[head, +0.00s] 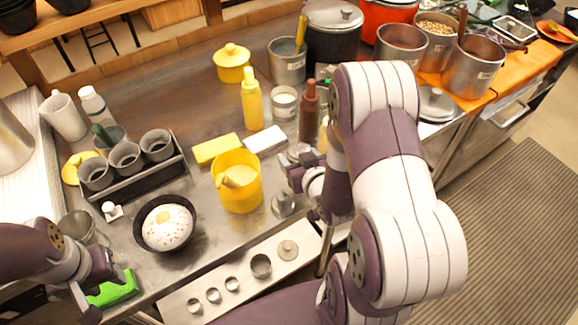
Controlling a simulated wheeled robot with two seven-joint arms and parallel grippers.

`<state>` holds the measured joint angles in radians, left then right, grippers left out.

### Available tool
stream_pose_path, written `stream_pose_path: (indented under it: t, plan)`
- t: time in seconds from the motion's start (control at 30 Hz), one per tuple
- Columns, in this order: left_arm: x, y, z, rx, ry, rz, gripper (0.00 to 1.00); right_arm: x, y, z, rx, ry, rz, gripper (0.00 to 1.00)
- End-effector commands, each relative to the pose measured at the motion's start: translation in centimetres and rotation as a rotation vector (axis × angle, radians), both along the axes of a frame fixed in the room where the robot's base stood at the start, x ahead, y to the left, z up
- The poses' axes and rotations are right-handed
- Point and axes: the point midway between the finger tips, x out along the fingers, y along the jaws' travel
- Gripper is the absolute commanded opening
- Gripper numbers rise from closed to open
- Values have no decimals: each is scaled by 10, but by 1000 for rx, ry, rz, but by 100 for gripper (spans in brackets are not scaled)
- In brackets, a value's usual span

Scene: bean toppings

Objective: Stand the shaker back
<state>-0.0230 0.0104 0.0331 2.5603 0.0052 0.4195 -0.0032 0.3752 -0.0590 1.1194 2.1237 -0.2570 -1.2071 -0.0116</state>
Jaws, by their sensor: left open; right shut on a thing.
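My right gripper (292,172) is shut beside the yellow tub, right of the middle of the counter. The shaker in its jaws is mostly hidden by the fingers and my arm, so its tilt cannot be told. A small grey metal piece with a knob (284,204) stands just below this gripper; I cannot tell whether they touch. A black bowl (140,238) of white food with an orange topping sits at the left. My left gripper (92,286) is open at the lower left, by a green block (117,290).
A yellow tub (238,194), a yellow bottle (251,103), a brown bottle (309,112) and a white-and-yellow block pair stand close to the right gripper. A rack of grey cups (133,184) is at left.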

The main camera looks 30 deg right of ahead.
Motion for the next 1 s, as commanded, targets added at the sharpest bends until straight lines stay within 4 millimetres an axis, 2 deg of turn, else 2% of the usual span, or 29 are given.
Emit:
stream_pose_path:
  t: [0.03, 0.13, 0.4, 0.83, 0.87, 0.9, 1.0]
  plan:
    - [0, 0, -1, 0, 0, 0, 43, 10, 3, -8, 1, 1, 4, 44]
    - [0, 0, -2, 0, 0, 0, 43, 24, 3, -15, 0, 0, 1, 44]
    - [0, 0, -6, 0, 0, 0, 43, 29, 3, -55, 2, 2, -1, 44]
    - [0, 0, -11, 0, 0, 0, 43, 29, 3, -63, 0, -1, -1, 44]
    - [0, 0, -9, 0, 0, 0, 43, 29, 3, -62, 1, 0, -1, 73]
    - [0, 0, -9, 0, 0, 0, 43, 29, 3, -61, 1, 0, -1, 86]
    - [0, 0, -9, 0, 0, 0, 43, 29, 3, -61, 1, 0, -1, 88]
